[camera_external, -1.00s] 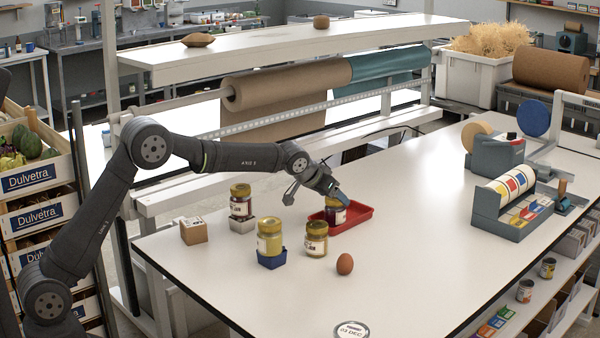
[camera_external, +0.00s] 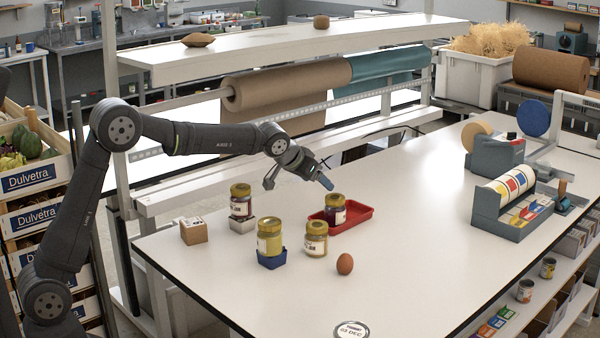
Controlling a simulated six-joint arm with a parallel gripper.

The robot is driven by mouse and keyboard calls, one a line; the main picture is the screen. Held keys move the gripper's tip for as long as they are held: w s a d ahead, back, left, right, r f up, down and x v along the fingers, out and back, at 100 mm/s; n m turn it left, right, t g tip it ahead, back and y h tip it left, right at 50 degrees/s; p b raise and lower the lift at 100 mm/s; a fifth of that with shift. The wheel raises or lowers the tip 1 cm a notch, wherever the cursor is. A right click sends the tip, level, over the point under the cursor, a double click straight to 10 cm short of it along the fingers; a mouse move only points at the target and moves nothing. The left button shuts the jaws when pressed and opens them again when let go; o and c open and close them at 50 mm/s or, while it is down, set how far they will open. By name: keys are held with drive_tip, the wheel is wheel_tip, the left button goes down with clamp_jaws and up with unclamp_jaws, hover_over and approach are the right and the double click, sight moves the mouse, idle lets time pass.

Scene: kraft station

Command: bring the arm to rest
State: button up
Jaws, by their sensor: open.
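My gripper (camera_external: 322,173) is open and empty, in the air above the back part of the white table (camera_external: 420,225). It is above and a little left of a dark jar with a gold lid (camera_external: 335,212), apart from it. That jar stands upright in the left part of a red tray (camera_external: 357,215).
A jar on a white block (camera_external: 241,203), a yellow jar on a blue block (camera_external: 270,238), a jar on the table (camera_external: 316,240), a brown egg (camera_external: 345,264) and a small cardboard box (camera_external: 194,231) stand nearby. A label dispenser (camera_external: 510,205) is at right.

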sight(336, 196)
drive_tip(key=shift+f, duration=0.1)
drive_tip(key=x, duration=1.2)
drive_tip(key=shift+w, duration=0.1)
drive_tip(key=shift+r, duration=1.55)
